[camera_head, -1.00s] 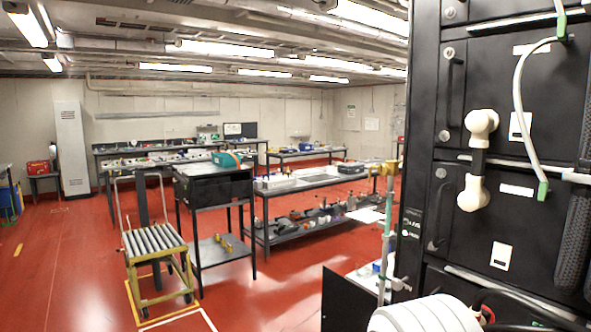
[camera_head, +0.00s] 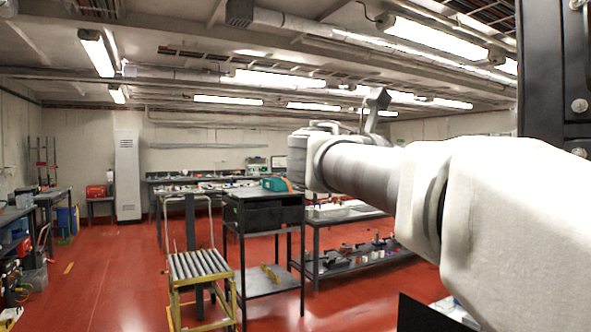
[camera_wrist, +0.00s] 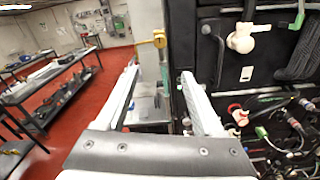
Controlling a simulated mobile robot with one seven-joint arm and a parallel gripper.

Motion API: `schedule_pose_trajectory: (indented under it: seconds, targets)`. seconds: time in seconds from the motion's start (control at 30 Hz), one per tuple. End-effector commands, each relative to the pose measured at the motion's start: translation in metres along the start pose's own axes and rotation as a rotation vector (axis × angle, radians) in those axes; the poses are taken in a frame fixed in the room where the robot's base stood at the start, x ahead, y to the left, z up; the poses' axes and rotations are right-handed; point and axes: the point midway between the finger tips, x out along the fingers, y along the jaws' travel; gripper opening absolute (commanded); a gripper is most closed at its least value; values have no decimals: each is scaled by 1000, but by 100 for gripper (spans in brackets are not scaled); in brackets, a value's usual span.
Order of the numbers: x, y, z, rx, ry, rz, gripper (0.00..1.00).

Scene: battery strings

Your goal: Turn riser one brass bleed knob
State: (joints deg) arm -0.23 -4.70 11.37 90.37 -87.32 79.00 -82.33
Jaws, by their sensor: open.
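A brass-yellow knob or fitting (camera_wrist: 159,40) sits near the top of a thin upright pipe (camera_wrist: 164,72) in the wrist view; I take it to be the riser one bleed knob, but no label is readable. My gripper (camera_wrist: 160,76) is open and empty. Its two pale fingers point forward, with the pipe between them in the picture and the brass fitting above the fingertips. I cannot tell the distance between them. In the head view my arm crosses the right half, and the brass fitting is not visible there.
A black battery rack with a white fitting (camera_wrist: 241,38) and several hoses and cables stands close on the right in the wrist view. Workbenches (camera_wrist: 45,85) stand to the left. A yellow roller cart (camera_head: 200,266) and black cabinet table (camera_head: 262,212) stand on open red floor.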

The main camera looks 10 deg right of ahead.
Motion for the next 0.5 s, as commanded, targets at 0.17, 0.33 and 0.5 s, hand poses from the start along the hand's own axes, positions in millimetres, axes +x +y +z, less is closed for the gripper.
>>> schedule_pose_trajectory:
  seconds: [0.17,0.33,0.5]
  targets:
    - [14,2,4,-20,-20,-5,69]
    - [47,1,4,-18,-18,-6,69]
    - [85,1,4,-17,-17,-6,69]
